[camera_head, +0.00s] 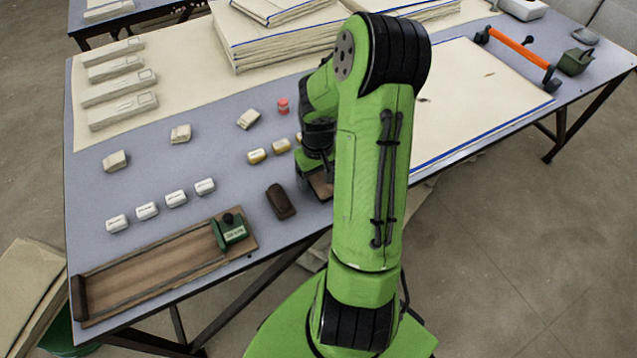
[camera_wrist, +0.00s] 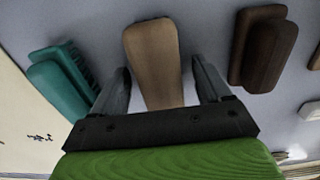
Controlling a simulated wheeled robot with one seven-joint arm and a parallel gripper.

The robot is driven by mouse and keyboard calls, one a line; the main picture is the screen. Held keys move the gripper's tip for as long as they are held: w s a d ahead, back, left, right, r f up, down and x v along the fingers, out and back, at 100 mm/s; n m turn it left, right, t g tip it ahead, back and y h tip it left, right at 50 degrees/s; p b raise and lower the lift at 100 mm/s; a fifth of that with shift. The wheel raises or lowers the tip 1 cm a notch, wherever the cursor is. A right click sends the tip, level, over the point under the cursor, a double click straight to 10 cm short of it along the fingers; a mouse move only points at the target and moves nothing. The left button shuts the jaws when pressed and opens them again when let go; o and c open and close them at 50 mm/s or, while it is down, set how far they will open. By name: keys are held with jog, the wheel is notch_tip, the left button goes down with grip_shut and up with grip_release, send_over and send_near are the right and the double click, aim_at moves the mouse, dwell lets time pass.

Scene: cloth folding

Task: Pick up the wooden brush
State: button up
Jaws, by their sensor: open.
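The wooden brush, a tan block with a rounded end, lies between my fingers in the wrist view (camera_wrist: 153,48). A small brown part of it shows beneath my gripper in the head view (camera_head: 321,187). My gripper (camera_wrist: 160,70) is open, with one finger on each side of the brush and a visible gap at each side. The near end of the brush is hidden behind my gripper body. In the head view my gripper (camera_head: 316,172) is low over the table, and my arm hides much of it.
A dark brown brush (camera_wrist: 264,50) lies right of my gripper and a teal brush (camera_wrist: 62,80) left in the wrist view. The grey table (camera_head: 215,140) carries several small blocks and a wooden tray (camera_head: 150,278). Cloth stacks (camera_head: 280,45) stand behind.

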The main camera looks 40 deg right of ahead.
aim_at(318, 176)
jog(key=shift+r, duration=0.1)
jog(key=c, duration=1.1)
notch_tip(318, 176, up, 10)
jog(key=p, duration=0.4)
